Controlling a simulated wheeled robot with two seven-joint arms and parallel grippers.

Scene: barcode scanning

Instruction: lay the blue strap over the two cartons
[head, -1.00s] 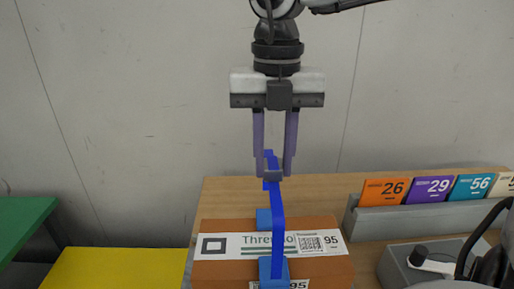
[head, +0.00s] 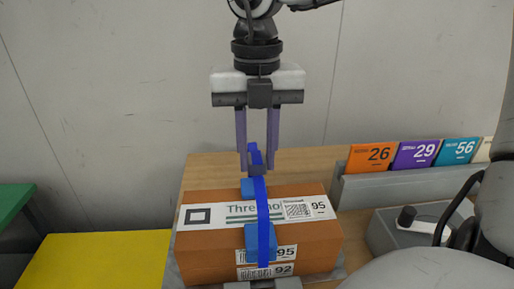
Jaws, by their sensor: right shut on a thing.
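The blue strap (head: 263,215) runs over the top of a brown carton (head: 200,255) and down its front face, with blue pads at the carton's edges. My right gripper (head: 257,165) hangs above and behind the carton, shut on the strap's raised far end. The carton carries a white label band marked 95, and front labels reading 95 and 92. I cannot clearly make out a separate second carton. My left gripper is not in view.
A rack (head: 400,184) with coloured cards 26, 29 and 56 stands at the right. A grey box with a black knob (head: 407,216) is below it. A yellow surface (head: 95,262) and a green one (head: 14,200) lie at the left.

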